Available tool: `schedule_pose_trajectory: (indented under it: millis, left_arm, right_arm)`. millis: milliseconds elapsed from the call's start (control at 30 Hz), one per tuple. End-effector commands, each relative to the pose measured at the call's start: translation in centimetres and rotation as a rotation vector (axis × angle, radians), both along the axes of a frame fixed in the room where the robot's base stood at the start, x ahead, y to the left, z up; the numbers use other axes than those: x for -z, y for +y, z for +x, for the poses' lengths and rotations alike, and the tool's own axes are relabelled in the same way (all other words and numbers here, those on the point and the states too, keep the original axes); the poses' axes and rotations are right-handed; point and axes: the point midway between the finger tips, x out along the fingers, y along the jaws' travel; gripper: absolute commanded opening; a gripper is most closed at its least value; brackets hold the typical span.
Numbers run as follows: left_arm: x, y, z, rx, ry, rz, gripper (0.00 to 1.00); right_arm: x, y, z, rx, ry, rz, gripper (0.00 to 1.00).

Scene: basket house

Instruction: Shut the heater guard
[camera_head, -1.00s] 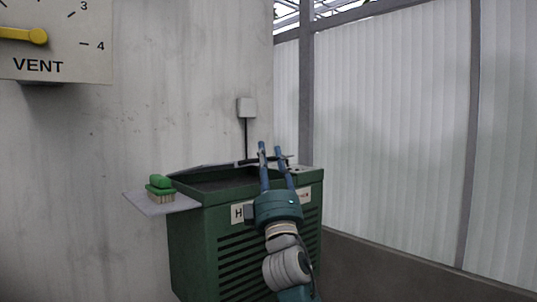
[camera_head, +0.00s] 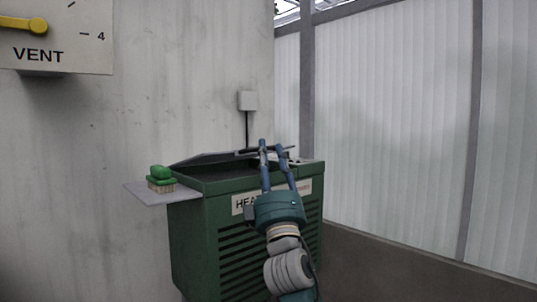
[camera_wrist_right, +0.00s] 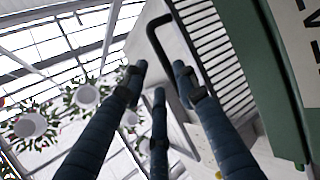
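The heater (camera_head: 190,235) is a dark green box with a louvred front and a label partly covered by my right arm. Its guard (camera_head: 205,157) is tilted up from the open top. In the right wrist view, the guard (camera_wrist_right: 208,45) shows as a slatted grille with a dark bar-like handle (camera_wrist_right: 152,32). My right gripper (camera_head: 271,147) is at the guard's raised edge. In the right wrist view, its blue fingers (camera_wrist_right: 160,72) are spread, with the handle's end between or just beyond the tips. I cannot tell whether they touch. My left gripper is out of view.
A green brush (camera_head: 160,180) lies on a grey side shelf (camera_head: 170,196) left of the heater. A wall box (camera_head: 247,100) with a cable is behind. A vent dial (camera_head: 60,40) hangs upper left. Translucent panels (camera_head: 400,130) stand at right.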

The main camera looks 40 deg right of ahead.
Motion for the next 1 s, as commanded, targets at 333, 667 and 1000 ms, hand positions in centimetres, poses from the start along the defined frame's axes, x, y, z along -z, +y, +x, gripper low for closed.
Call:
schedule_pose_trajectory:
  millis: [333,667,1000]
  left_arm:
    - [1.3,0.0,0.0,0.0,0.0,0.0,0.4]
    - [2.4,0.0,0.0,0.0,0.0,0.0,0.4]
    - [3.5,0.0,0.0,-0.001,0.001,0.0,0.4]
  right_arm:
    - [2.1,0.9,-1.2,-0.001,-0.002,0.001,0.24]
    - [4.1,1.7,-2.3,-0.001,0.0,0.002,0.24]
    - [6.1,2.5,-3.3,-0.001,0.001,0.002,0.24]
